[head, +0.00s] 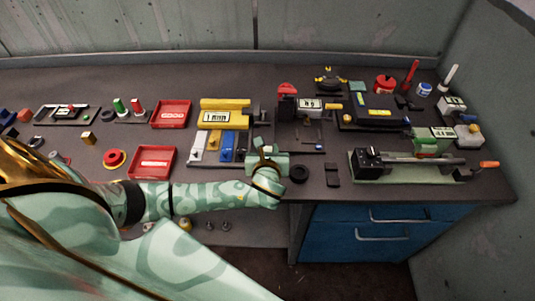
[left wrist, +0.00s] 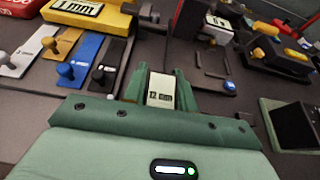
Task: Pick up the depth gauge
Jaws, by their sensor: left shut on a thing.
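My left gripper (head: 266,152) is over the front middle of the bench, beside the row of coloured plates. In the left wrist view its green fingers (left wrist: 160,90) are shut on a small block with a pale display face, which looks like the depth gauge (left wrist: 161,92). The display seems to read 12 mm. The lower part of the gauge is hidden, and I cannot tell whether it touches the bench. My right gripper is not in view.
White, blue and dark plates with knobs (left wrist: 70,60) lie left of the gripper, below a yellow "1 mm" block (head: 222,116). A green-based fixture with a long bar (head: 410,163) stands further right. Red trays (head: 152,161) are left.

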